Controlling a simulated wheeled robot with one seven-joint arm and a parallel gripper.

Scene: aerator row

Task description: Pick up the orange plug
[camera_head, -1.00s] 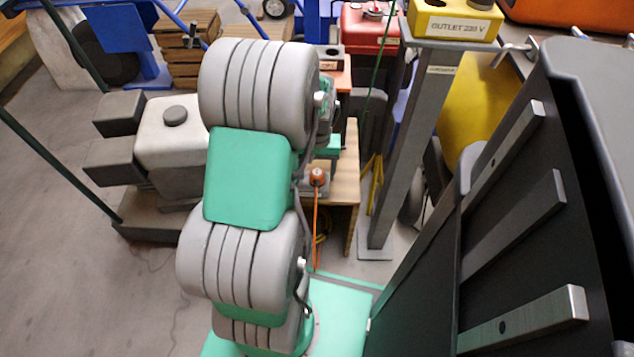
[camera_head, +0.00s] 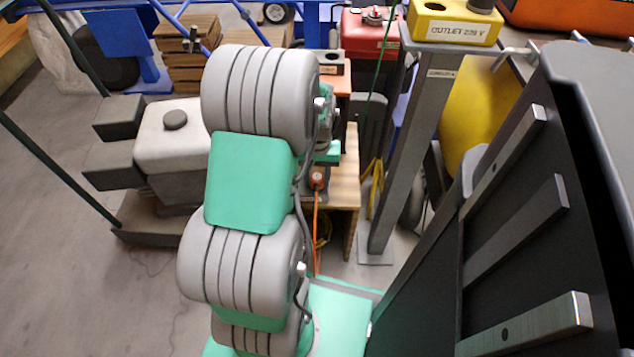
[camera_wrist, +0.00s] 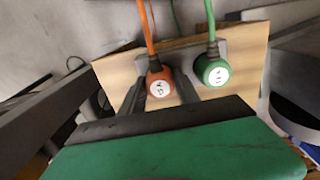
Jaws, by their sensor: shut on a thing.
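The orange plug (camera_wrist: 159,86) has a white round label and sits between the two dark fingers of my gripper (camera_wrist: 161,92) in the wrist view. The fingers are shut on it, and its orange cord runs up out of the picture. In the head view the orange plug (camera_head: 317,178) shows just right of my arm, at the wooden bench, with its cord hanging down. My arm hides most of the gripper there. I cannot tell whether the plug still touches the grey holder behind it.
A green plug (camera_wrist: 212,70) with a green cord stands right beside the orange one. Both are in front of a wooden board (camera_wrist: 248,62). A grey post with a yellow outlet box (camera_head: 455,24) stands to the right. A dark cabinet (camera_head: 530,210) fills the right side.

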